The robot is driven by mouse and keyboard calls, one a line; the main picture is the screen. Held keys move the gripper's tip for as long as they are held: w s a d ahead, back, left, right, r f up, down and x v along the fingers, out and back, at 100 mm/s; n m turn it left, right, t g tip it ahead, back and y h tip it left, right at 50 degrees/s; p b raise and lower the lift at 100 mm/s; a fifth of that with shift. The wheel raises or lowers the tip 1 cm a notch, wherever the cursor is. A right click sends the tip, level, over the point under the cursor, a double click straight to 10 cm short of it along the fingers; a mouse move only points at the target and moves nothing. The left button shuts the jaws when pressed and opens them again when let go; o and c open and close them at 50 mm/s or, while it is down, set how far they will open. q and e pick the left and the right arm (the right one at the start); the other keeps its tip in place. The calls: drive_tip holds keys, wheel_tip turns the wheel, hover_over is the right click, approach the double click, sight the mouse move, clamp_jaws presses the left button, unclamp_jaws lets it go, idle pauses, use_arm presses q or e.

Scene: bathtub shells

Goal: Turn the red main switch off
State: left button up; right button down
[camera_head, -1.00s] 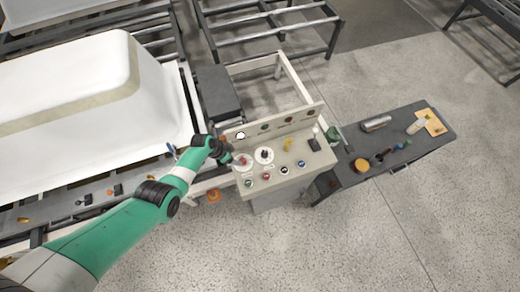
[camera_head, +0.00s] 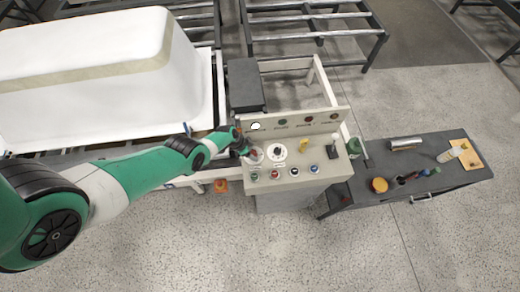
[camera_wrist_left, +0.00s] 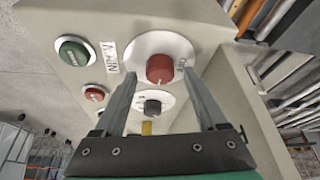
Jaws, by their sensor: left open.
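The red main switch (camera_wrist_left: 160,68) is a red rotary knob on a white round plate, with partly legible lettering beside it. In the head view the switch (camera_head: 253,155) sits at the left end of the beige control panel (camera_head: 318,172). My left gripper (camera_head: 245,149) is at this end of the panel, close to the switch. In the left wrist view the open fingers of this gripper (camera_wrist_left: 158,82) point toward the panel, with the red knob appearing between their tips. I cannot tell whether they touch it. My right gripper is not in view.
A black knob (camera_head: 278,150) on a white plate sits beside the red switch. Several push buttons, including a green one (camera_wrist_left: 74,50), line the panel. A raised back strip (camera_head: 300,122) stands behind. A dark bench (camera_head: 440,180) with tools is at right, a white tub shell (camera_head: 90,85) at left.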

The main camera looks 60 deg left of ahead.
use_arm(q)
drive_tip(key=shift+w+f, duration=0.1)
drive_tip(key=shift+f, duration=0.1)
clamp_jaws()
idle(0.3)
